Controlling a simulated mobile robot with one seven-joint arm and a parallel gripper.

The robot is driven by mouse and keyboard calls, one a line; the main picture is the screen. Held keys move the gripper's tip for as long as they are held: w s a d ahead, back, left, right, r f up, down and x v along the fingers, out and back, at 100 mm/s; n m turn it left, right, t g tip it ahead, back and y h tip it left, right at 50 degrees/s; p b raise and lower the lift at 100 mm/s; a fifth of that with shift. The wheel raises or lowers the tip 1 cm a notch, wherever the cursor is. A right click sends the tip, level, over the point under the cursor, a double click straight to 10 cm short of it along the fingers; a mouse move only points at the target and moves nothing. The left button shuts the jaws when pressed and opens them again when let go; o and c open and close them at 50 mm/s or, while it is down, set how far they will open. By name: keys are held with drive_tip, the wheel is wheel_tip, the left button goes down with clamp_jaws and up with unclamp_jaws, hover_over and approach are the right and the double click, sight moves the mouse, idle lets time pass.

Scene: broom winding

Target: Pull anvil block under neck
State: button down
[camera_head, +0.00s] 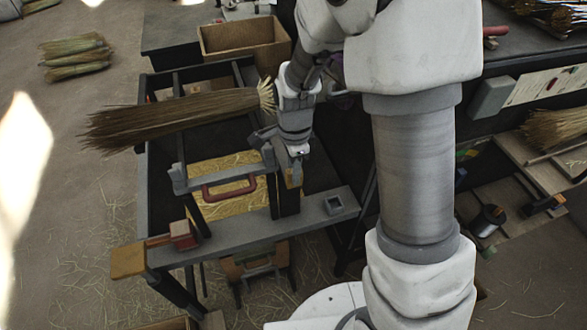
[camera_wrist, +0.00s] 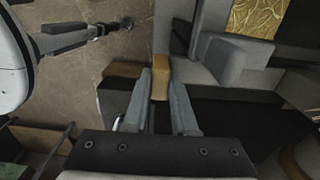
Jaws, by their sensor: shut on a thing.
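My gripper (camera_head: 292,172) points down over the right side of the bench frame. In the wrist view its fingers (camera_wrist: 161,92) are shut on a small tan wooden piece (camera_wrist: 160,70). This seems to be part of the anvil block, but its full shape is hidden. The tan piece also shows in the head view (camera_head: 296,178), beside a dark upright. The straw broom bundle (camera_head: 180,116) lies across the frame, above and left of my gripper. Its pale, flared end (camera_head: 266,96) is close to my wrist. I cannot tell exactly where the neck is.
A red handle (camera_head: 229,189) crosses the frame left of my gripper, above a straw-filled tray (camera_head: 235,207). A grey front rail (camera_head: 245,232) carries a red-headed tool (camera_head: 182,235).

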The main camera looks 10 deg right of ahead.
drive_tip(key=shift+s, duration=0.2)
drive_tip(key=c, duration=0.7)
unclamp_jaws()
drive_tip(key=shift+r, duration=0.1)
drive_tip(key=shift+r, duration=0.4)
wheel_tip(320, 180, up, 16)
drive_tip(key=shift+r+p, duration=0.25)
drive_tip(key=shift+p, duration=0.6)
